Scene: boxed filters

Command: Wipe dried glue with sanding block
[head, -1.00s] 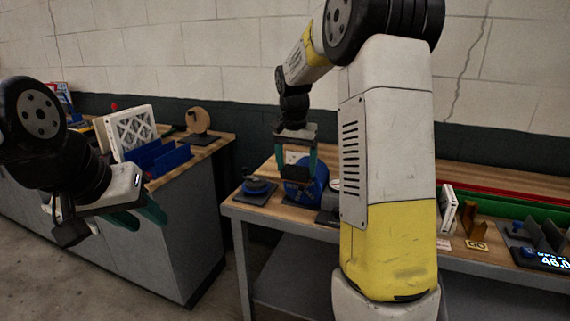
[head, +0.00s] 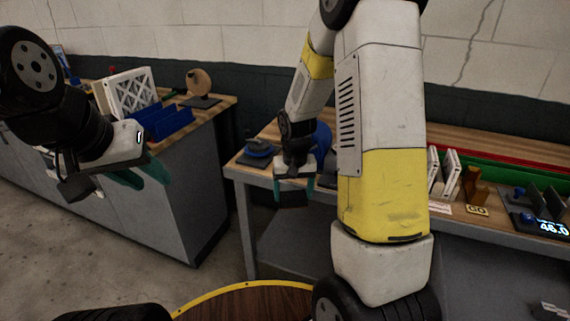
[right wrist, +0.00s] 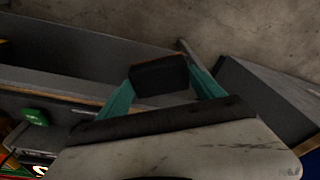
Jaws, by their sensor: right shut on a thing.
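My right gripper (head: 294,180) is shut on a dark sanding block (head: 292,200) and holds it in the air around the front edge of the right-hand bench. In the right wrist view the block (right wrist: 160,75) sits between the teal fingertips, with grey furniture and concrete floor behind it. My left gripper (head: 140,179) is at the left, its teal fingers apart and empty, in front of the left cabinet. I cannot make out any dried glue in these views.
The left cabinet (head: 190,205) carries a framed white filter (head: 132,92), a blue bin (head: 165,122) and a round tan disc on a stand (head: 199,81). The bench (head: 405,200) holds a blue round item (head: 259,149), upright white filters (head: 450,172) and a digital display (head: 551,227). A floor gap separates them.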

